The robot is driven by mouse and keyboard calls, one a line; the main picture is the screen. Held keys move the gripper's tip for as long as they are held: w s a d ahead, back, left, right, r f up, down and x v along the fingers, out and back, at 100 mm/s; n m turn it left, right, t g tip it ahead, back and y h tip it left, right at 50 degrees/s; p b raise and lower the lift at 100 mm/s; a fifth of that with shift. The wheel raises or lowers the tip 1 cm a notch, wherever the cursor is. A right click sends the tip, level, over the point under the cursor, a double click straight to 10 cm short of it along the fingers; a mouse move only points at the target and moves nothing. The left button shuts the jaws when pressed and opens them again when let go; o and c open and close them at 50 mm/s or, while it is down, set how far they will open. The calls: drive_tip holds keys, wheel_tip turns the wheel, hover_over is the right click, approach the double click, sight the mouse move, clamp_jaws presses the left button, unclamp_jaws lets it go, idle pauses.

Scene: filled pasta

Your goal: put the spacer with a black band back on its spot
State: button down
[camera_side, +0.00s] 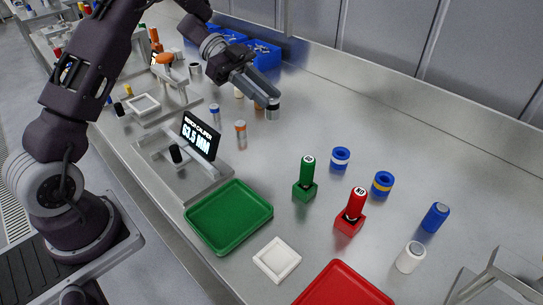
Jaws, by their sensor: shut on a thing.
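My gripper (265,99) is at the upper middle of the side view, reaching down to the bench. It is shut on a small pale cylinder with a dark band (273,112), which looks like the spacer with a black band. The fingers cover its upper part. It looks upright and low over the bench; I cannot tell whether it touches the surface. An orange-brown piece (259,107) shows just left of it, partly hidden by the fingers. I cannot make out a marked spot for the spacer.
A spacer with an orange band (240,129) and one with a blue band (214,112) stand nearby. A caliper display (201,136) reads 63.5 MM. A green tray (190,217), green and red stamps (305,180) (352,207) and blue rings (340,157) lie nearer. Bench right of my gripper is clear.

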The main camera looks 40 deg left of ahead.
wheel_tip(320, 180, down, 12)
drive_tip(key=shift+f, duration=0.25)
drive_tip(key=c, duration=1.1)
unclamp_jaws()
